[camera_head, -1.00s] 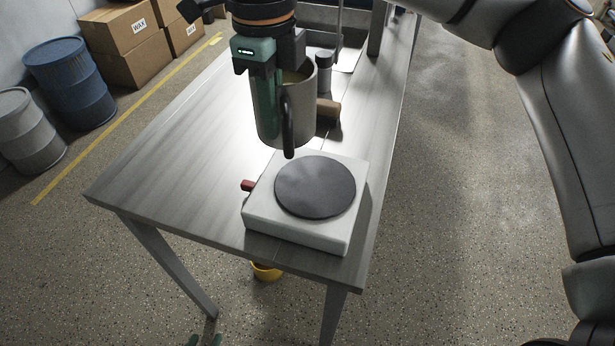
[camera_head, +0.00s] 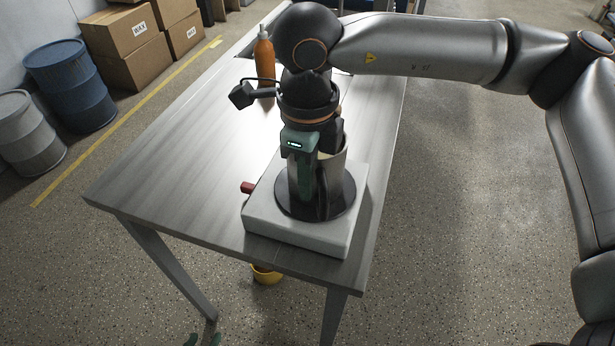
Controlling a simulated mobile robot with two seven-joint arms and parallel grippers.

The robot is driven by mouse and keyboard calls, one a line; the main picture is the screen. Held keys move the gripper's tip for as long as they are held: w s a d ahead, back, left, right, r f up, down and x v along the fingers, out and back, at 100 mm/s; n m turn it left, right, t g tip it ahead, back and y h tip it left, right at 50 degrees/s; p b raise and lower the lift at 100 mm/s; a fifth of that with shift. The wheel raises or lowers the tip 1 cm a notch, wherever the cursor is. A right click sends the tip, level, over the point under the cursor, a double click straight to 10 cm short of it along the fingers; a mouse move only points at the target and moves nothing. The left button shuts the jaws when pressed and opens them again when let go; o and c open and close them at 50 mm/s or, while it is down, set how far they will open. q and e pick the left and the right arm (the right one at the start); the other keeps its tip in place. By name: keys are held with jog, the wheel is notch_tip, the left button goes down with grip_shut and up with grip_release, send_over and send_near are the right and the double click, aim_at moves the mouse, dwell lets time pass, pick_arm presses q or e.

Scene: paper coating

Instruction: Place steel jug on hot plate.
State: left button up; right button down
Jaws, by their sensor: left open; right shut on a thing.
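The steel jug (camera_head: 335,178) is upright over the dark round disc of the white hot plate (camera_head: 290,229), which sits at the near end of the table. Its base is at or very close to the disc; I cannot tell whether it touches. My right gripper (camera_head: 303,178), with green fingers, points down and is shut on the jug, hiding part of its side and rim.
A red knob (camera_head: 247,187) sticks out at the hot plate's left side. An orange bottle (camera_head: 264,58) stands further back on the table (camera_head: 190,165). The table's left part is clear. A yellow container (camera_head: 266,273) is on the floor below.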

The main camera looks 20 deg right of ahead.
jog(key=c, duration=1.5)
grip_release()
jog(key=shift+f, duration=0.2)
jog(key=o, duration=0.5)
jog(key=shift+r, duration=0.1)
notch_tip(320, 180, up, 12)
jog(key=shift+r, duration=0.15)
